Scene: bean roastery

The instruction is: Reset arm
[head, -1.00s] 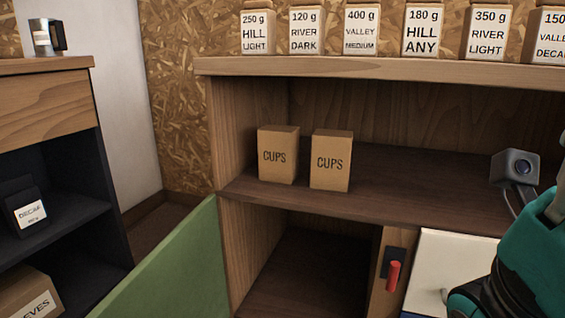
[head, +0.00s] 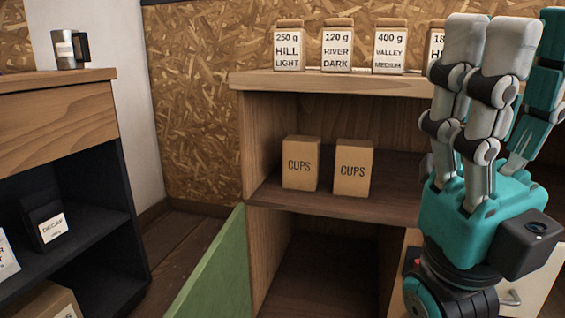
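My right gripper (head: 508,48) stands upright at the right of the head view, teal with grey finger segments. Its fingers point up and are spread apart, with nothing between them. It is in front of the wooden shelf unit (head: 350,82) and hides the right part of it. It does not appear to touch anything. My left gripper is not in view.
Two CUPS boxes (head: 300,163) (head: 353,168) stand on the middle shelf. A green door (head: 222,270) stands open below. A dark cabinet (head: 60,115) with a metal canister (head: 66,50) is at left.

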